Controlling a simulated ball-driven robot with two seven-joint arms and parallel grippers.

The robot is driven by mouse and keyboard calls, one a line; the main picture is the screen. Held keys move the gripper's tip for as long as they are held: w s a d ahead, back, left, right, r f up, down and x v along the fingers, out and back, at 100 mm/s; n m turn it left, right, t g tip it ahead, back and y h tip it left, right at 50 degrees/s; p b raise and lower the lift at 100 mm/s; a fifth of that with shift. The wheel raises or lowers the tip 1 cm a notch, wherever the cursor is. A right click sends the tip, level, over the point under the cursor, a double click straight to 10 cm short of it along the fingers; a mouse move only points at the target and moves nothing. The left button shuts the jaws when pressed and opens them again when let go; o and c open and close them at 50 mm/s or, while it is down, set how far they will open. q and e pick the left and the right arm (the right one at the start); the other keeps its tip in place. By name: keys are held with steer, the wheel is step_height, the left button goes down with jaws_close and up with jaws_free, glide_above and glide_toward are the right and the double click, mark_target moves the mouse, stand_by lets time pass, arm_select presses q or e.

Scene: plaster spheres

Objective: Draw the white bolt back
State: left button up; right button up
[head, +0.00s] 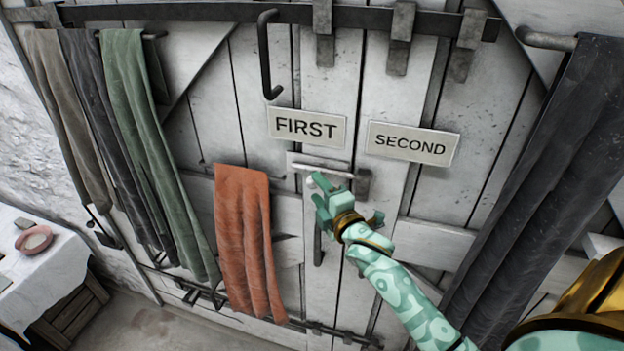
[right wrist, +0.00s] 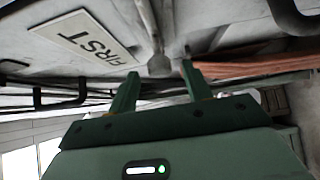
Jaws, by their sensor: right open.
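The white bolt (head: 335,174) is a pale bar lying nearly level on the plank door, just below the FIRST sign (head: 306,127). A dark metal piece (head: 362,184) sits at its right end. My right gripper (head: 319,188), mint green with a gold wrist, is at the bolt and partly hides its lower side. My left gripper is not in view.
The SECOND sign (head: 412,143) is to the right. A rust-red cloth (head: 243,235) hangs close left of the bolt. A dark hook (head: 266,60) hangs above. Grey and green cloths (head: 140,130) hang at left, a dark cloth (head: 530,170) at right. A white-covered table (head: 25,270) stands lower left.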

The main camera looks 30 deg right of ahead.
mark_target(316, 187)
steer(key=shift+w+d, duration=0.2)
steer(key=shift+w, duration=1.65)
jaws_close()
steer(key=w+a, duration=0.4)
steer(key=shift+w+b, duration=0.35)
steer(key=shift+b, duration=0.1)
